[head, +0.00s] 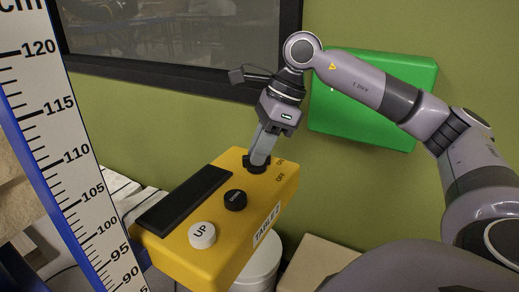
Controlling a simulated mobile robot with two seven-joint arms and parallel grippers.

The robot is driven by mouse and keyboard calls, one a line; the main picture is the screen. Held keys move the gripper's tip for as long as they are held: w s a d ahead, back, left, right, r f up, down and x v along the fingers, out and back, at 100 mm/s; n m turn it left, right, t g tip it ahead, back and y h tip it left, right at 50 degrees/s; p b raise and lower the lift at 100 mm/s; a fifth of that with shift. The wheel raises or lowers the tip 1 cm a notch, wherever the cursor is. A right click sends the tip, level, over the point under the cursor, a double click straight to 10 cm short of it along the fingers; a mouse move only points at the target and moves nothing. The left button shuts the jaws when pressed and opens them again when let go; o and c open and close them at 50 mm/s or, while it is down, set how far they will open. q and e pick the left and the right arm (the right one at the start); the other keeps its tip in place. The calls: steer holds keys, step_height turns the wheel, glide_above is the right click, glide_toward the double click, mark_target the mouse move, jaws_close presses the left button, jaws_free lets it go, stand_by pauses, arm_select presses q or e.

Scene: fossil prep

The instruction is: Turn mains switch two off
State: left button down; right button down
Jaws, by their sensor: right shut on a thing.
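A yellow control box (180,258) stands low in the middle of the head view, with a label (266,224) on its side that begins "TABLE"; its last character is hard to read. A black rotary switch (250,168) sits at the far end of its top, beside ON and OFF markings. My right gripper (258,161) points down with its fingers shut on this switch. The fingers hide much of the knob, so I cannot tell which marking it points to. My left gripper is not in view.
The box also carries a white UP button (202,235), a black button (235,200) and a black strip (184,201). A tall measuring scale (75,150) stands at left. A green panel (375,95) hangs on the wall behind my right arm. A white round container (262,265) is below the box.

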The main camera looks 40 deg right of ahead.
steer(key=m+t+h, duration=0.1)
steer(key=m, duration=0.2)
steer(key=shift+s+a+m, duration=0.1)
steer(key=shift+m, duration=0.3)
steer(key=m+h, duration=0.1)
steer(key=m, duration=0.3)
steer(key=shift+a+t, duration=0.1)
steer(key=shift+t, duration=0.3)
steer(key=shift+m+h, duration=0.3)
steer(key=c, duration=1.1)
jaws_free()
steer(key=shift+r, duration=0.1)
steer(key=p+v, duration=0.1)
steer(key=v, duration=0.6)
